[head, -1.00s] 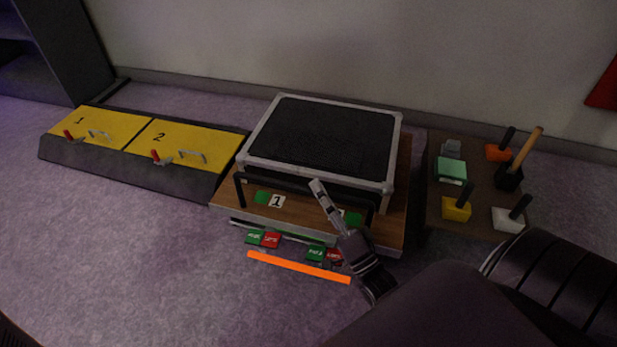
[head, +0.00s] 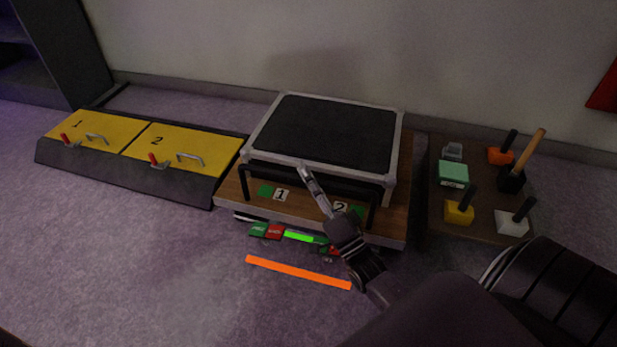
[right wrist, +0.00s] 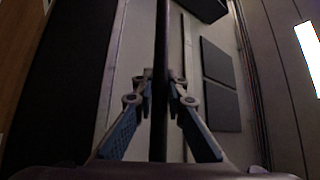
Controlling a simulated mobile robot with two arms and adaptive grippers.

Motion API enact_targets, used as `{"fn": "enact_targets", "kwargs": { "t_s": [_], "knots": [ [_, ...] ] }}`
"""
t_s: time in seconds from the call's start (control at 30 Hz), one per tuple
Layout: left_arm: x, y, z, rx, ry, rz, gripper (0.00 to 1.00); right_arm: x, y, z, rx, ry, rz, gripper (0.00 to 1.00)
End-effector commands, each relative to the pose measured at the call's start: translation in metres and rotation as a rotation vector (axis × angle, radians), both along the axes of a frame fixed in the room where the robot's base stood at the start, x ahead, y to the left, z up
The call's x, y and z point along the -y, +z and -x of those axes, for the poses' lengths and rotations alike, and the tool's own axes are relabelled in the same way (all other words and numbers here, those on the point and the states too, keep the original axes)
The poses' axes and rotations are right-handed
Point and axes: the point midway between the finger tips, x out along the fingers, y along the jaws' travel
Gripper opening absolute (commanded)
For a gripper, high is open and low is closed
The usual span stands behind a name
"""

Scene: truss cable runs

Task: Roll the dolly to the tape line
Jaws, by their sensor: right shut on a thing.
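The dolly is a wooden platform (head: 393,222) carrying a black case (head: 325,133) with a grey frame. A black handle bar (head: 270,174) runs along its front, above a deck marked 1 and 2. My right gripper (head: 308,178) is shut on this bar. In the right wrist view, the dark bar (right wrist: 160,115) passes between the fingers of my right gripper (right wrist: 161,82). The orange tape line (head: 298,273) lies on the carpet in front of the dolly, with a gap between them. My left gripper is not in view.
Red and green tags (head: 266,231) and a bright green bar (head: 298,237) show below the dolly's front edge. A yellow-topped ramp-like box (head: 180,138) stands left. A brown board (head: 482,229) with tools is close on the right.

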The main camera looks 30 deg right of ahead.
Motion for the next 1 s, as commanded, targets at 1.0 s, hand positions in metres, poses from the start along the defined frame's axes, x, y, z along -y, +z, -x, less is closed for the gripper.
{"fn": "enact_targets", "kwargs": {
  "t_s": [1.0],
  "knots": [
    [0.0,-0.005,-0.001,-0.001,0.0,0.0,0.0,0.037,-0.01,-0.028,-0.021,-0.004,-0.001,0.21]
  ]
}}
